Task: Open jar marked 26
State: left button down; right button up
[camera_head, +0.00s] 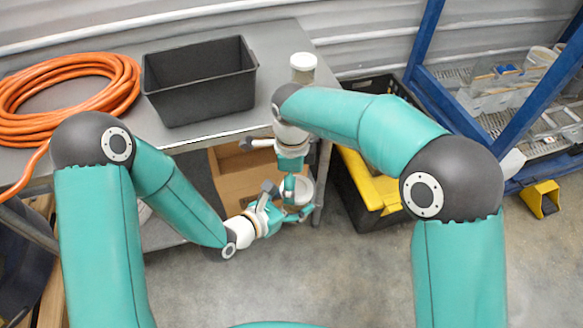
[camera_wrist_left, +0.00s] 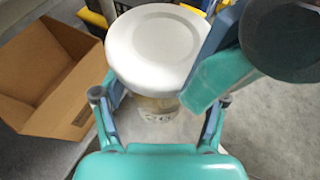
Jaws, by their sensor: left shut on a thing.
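A jar with a wide white lid (camera_wrist_left: 155,48) and a clear body with a printed label (camera_wrist_left: 158,115) stands upright in the left wrist view; the label's digits are only partly readable. In the head view its white lid (camera_head: 299,188) shows below the table's front edge. My left gripper (camera_wrist_left: 160,97) is shut on the jar's body below the lid, one finger on each side. My right gripper (camera_head: 291,187) points down at the lid from above. In the left wrist view its teal part covers the lid's right edge; its jaw opening is not clear.
A second white-lidded jar (camera_head: 303,62) stands on the grey table (camera_head: 285,40), right of a black bin (camera_head: 200,95) and an orange hose coil (camera_head: 65,95). An open cardboard box (camera_head: 235,180) sits below. A black and yellow crate (camera_head: 365,190) stands right. The floor in front is clear.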

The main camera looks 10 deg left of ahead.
jog(key=shift+f, duration=0.8)
jog(key=shift+w+d, duration=0.1)
jog(key=shift+w, duration=0.05)
jog(key=c, duration=1.2)
